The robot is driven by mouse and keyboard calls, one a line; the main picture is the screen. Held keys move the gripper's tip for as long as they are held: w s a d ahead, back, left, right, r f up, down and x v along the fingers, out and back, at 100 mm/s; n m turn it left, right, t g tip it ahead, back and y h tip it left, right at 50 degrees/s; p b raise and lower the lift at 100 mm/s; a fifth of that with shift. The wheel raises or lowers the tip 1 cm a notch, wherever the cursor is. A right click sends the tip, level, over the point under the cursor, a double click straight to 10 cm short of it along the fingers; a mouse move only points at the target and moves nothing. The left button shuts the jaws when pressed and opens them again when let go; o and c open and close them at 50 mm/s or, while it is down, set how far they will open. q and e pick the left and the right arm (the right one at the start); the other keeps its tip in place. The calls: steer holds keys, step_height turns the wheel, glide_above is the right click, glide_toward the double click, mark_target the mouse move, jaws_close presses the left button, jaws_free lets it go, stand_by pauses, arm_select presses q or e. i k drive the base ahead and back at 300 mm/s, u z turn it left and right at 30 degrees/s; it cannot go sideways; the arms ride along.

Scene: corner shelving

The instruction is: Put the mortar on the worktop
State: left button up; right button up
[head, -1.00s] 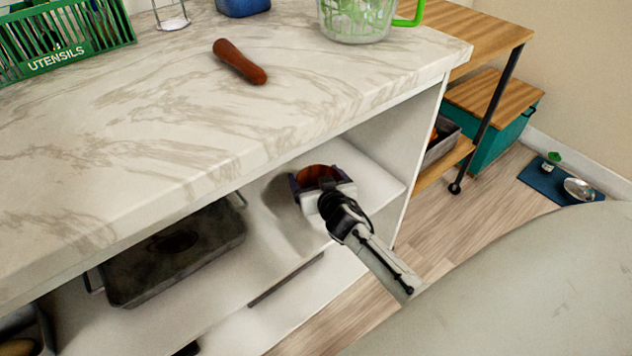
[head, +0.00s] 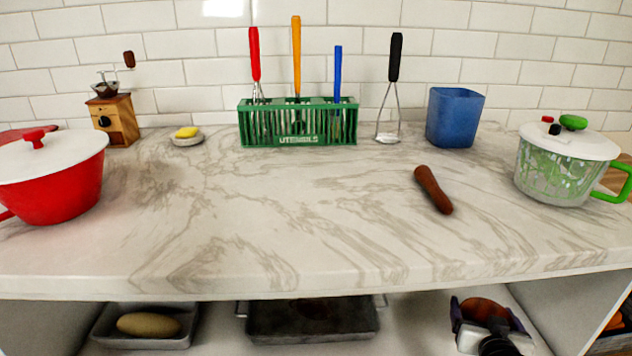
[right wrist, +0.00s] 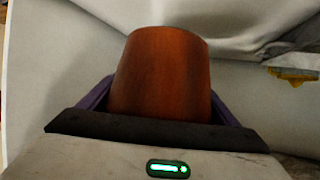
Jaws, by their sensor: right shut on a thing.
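The mortar (head: 484,309) is a reddish-brown wooden cup on the shelf under the worktop, at the lower right of the head view. My right gripper (head: 487,322) is shut on it. In the right wrist view the mortar (right wrist: 160,75) stands between the purple-edged fingers, with its lower part hidden by the gripper. The worktop (head: 290,225) is pale marble with brown veins. A brown wooden pestle (head: 433,190) lies on its right half. My left gripper is not in view.
On the worktop stand a red pot (head: 55,180), a green utensil rack (head: 298,125), a blue container (head: 455,118) and a green patterned pot (head: 562,170). The middle and front of the worktop are clear. A dark tray (head: 312,322) is on the shelf below.

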mark_target(313, 195)
steer(key=k, duration=0.3)
steer(key=z, duration=2.85)
steer(key=k, duration=1.3)
steer(key=u, duration=2.25)
